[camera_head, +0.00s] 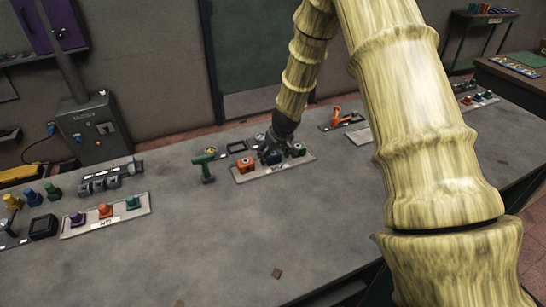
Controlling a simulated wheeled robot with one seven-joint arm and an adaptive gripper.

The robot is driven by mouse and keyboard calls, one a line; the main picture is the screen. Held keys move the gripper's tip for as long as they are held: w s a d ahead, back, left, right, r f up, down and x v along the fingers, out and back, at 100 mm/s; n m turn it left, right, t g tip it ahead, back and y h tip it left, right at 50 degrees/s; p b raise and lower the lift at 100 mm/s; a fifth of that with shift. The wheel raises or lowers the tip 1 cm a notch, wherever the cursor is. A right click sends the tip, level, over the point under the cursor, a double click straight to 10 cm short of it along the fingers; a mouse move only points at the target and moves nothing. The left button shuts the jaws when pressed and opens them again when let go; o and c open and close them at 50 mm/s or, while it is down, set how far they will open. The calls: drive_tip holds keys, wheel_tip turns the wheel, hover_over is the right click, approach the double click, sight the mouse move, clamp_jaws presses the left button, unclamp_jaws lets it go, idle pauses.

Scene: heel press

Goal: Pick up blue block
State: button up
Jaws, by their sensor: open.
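The blue block (274,157) stands on a light tray (272,173) in the middle of the table. It is between an orange block (246,166) on its left and a green and orange piece (298,150) on its right. My gripper (268,151) points down at the blue block from above and behind. It is open. Its fingers overlap the block's top in the picture and partly hide it. I cannot tell whether they touch it or are around it.
A green drill (204,165) stands left of the tray, and an orange drill (345,118) lies behind it on the right. Another tray (107,222) with purple, orange and green pieces is at the left.

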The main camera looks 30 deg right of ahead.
drive_tip(key=shift+w+f, duration=0.15)
drive_tip(key=shift+f, duration=0.3)
drive_tip(key=c, duration=1.3)
drive_tip(key=shift+o, duration=0.2)
drive_tip(key=shift+r, duration=0.2)
